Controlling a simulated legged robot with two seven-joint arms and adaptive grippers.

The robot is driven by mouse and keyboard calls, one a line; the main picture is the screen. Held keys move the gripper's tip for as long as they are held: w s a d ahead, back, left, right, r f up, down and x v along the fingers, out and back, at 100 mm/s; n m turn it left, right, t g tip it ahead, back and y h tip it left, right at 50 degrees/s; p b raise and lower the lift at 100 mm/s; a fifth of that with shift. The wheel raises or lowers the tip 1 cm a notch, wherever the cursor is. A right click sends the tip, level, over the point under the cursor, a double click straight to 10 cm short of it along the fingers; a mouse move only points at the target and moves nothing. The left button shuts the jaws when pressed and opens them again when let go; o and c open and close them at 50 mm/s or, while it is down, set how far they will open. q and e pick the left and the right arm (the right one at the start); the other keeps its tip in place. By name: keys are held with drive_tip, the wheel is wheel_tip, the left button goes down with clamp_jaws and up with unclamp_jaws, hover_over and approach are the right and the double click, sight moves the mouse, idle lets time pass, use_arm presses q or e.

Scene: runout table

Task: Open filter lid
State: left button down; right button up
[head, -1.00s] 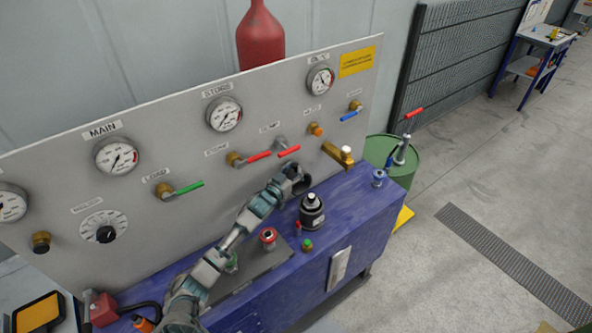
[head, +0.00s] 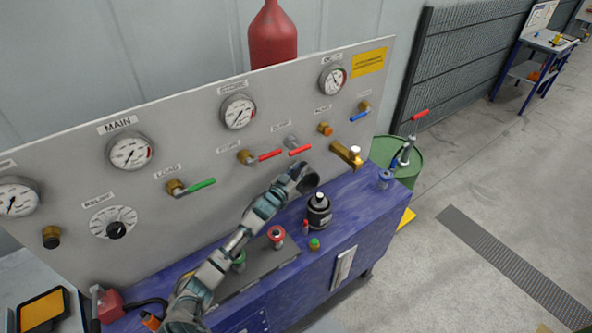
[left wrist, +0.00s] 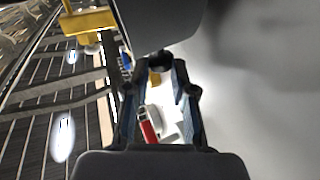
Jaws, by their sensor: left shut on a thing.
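My left gripper (head: 300,175) reaches in from the left, in front of the grey panel. It is shut on a dark, round, cup-like piece that appears to be the filter lid (head: 309,184). In the left wrist view a large dark shape, likely the same lid (left wrist: 160,22), lies across the fingertips (left wrist: 160,62). The black filter body (head: 319,214) with a pale top knob stands upright on the blue bench, below and slightly right of the held piece. The two look apart. My right gripper is in neither view.
The grey panel (head: 200,140) carries gauges, a green lever (head: 200,186) and red levers (head: 270,155). A brass spout (head: 346,154) juts out right of the gripper. A red button (head: 277,234) and green button (head: 314,244) sit on the blue bench (head: 362,210), whose right end is fairly clear.

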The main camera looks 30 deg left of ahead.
use_arm(q)
drive_tip(key=shift+w+d+r, duration=0.1)
drive_tip(key=shift+d+r, duration=0.15)
drive_tip(key=shift+r, duration=0.15)
drive_tip(key=shift+d, duration=0.1)
idle(0.4)
drive_tip(key=c, duration=1.2)
unclamp_jaws()
drive_tip(key=shift+w+d, duration=0.1)
drive_tip(key=shift+o, duration=0.2)
drive_tip(key=shift+w+d+f, duration=0.3)
drive_tip(key=shift+w+f, duration=0.2)
drive_tip(key=shift+w, duration=0.15)
drive_tip(key=shift+s+a+r, duration=0.15)
drive_tip(key=shift+s, duration=0.15)
drive_tip(key=shift+s+a+f, duration=0.2)
drive_tip(key=shift+s+a, duration=0.05)
drive_tip(key=s, duration=1.1)
drive_tip(key=shift+s+d, duration=0.15)
drive_tip(key=shift+s, duration=0.1)
drive_tip(key=shift+f, duration=0.1)
